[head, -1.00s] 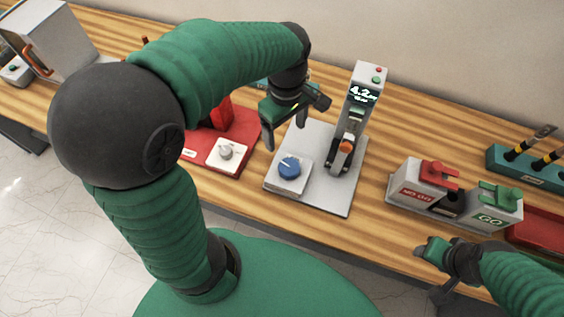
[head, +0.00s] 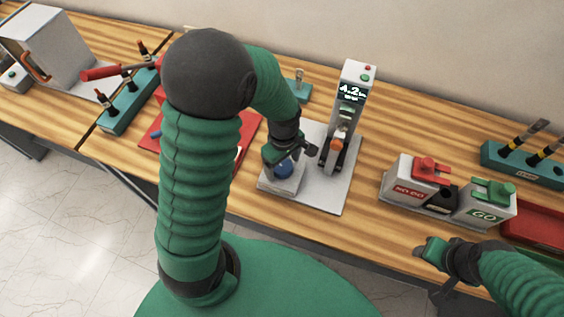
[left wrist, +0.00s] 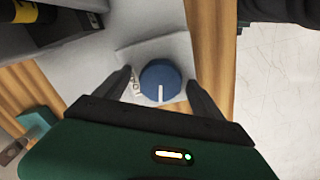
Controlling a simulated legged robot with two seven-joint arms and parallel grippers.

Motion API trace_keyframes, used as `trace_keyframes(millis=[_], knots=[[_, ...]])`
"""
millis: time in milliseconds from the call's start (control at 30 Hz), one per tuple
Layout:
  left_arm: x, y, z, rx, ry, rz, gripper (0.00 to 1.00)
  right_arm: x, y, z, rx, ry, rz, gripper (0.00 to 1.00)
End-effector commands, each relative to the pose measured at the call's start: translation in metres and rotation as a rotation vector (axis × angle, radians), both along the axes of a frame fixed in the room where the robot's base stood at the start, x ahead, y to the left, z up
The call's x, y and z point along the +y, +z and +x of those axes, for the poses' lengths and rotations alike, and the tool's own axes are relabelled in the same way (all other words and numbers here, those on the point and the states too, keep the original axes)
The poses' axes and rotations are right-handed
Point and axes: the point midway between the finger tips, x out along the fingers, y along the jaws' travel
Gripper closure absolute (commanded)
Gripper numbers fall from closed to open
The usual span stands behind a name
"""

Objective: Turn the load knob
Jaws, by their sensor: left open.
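The blue load knob (head: 284,170) sits on a small white box (head: 274,185) on the grey plate of the test device. In the left wrist view the round knob (left wrist: 160,81) shows a white pointer line towards the gripper's body. My left gripper (head: 291,160) is above the knob. Its fingers are open, one on each side of the knob in the left wrist view (left wrist: 158,88), with gaps between; how far above it they are I cannot tell. My right gripper (head: 432,262) is low at the right, and its jaw state is unclear.
The device's upright column (head: 346,110) with a lit display stands just right of the knob. A NO GO/GO box pair (head: 448,190) stands further right. A red base (head: 250,135) lies left, partly hidden by my left arm. Bare wood lies along the table's front.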

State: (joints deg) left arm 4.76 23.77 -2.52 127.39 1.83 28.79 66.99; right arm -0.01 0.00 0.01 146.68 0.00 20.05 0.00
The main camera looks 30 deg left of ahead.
Motion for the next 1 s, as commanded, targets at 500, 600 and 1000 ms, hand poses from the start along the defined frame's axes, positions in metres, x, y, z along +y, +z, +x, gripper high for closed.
trace_keyframes(millis=[500,600,1000], knots=[[0.0058,-0.0007,0.0015,-0.001,0.002,-0.002,0.83,0.0000,-0.0001,-0.0001,0.000,0.000,0.000,0.50],[0.0054,-0.0005,0.0016,-0.002,0.002,0.000,0.84,0.0000,-0.0001,0.0000,0.000,0.000,0.000,0.50],[0.0047,0.0004,0.0021,-0.003,-0.027,-0.001,0.84,-0.0001,0.0015,0.0000,0.000,0.000,0.000,0.50]])
